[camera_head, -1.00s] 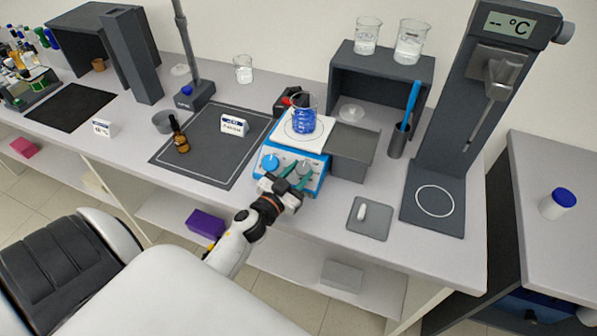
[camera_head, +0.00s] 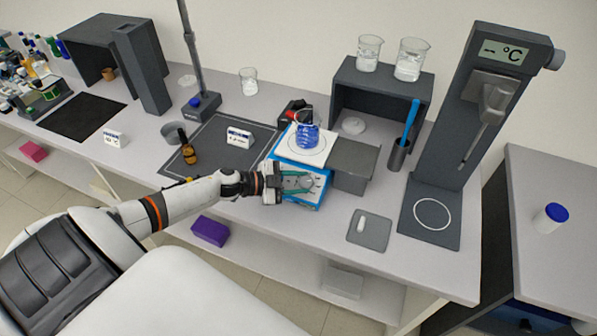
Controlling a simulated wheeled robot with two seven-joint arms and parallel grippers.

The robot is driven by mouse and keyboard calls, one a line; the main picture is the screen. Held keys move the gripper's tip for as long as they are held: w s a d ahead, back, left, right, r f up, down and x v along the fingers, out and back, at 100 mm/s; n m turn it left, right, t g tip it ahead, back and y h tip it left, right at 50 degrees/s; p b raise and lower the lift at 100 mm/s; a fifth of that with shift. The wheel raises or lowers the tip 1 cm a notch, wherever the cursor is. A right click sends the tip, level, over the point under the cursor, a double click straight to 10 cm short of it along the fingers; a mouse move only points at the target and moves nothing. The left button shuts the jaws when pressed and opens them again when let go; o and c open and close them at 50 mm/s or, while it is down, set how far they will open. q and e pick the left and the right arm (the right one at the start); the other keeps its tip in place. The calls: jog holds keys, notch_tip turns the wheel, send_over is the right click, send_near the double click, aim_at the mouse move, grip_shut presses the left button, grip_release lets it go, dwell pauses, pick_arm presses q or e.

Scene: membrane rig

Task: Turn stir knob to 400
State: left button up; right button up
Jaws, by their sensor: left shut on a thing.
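The blue stirrer (camera_head: 322,193) with a white top plate (camera_head: 322,156) stands at the bench's front edge. A beaker of blue liquid (camera_head: 307,138) stands on its plate. My left gripper (camera_head: 300,182) comes in from the left across the stirrer's front. Its teal fingers are shut on the grey right-hand knob (camera_head: 307,184), which I take as the stir knob. The fingers partly cover the knob, and its setting is too small to read. The blue left-hand knob is hidden behind my gripper. My right gripper is not in view.
A grey box (camera_head: 354,168) stands close at the stirrer's right. A pad with a white bar (camera_head: 369,230) lies further right. A dark mat (camera_head: 215,160) with a brown dropper bottle (camera_head: 187,147) lies to the left. A black and red object (camera_head: 292,112) sits behind the stirrer.

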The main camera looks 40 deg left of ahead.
pick_arm(q)
jog(key=m+g, duration=0.3)
jog(key=shift+w+a+r+m+g+h+b, duration=0.2)
jog(key=shift+w+m+g+h+b, duration=0.1)
jog(key=shift+h, duration=0.1)
jog(key=shift+w+r+m+g+b, duration=0.15)
jog(key=shift+m+g+b, duration=0.2)
jog(key=shift+m+g, duration=1.05)
jog(key=o, duration=1)
jog(key=shift+d, duration=0.1)
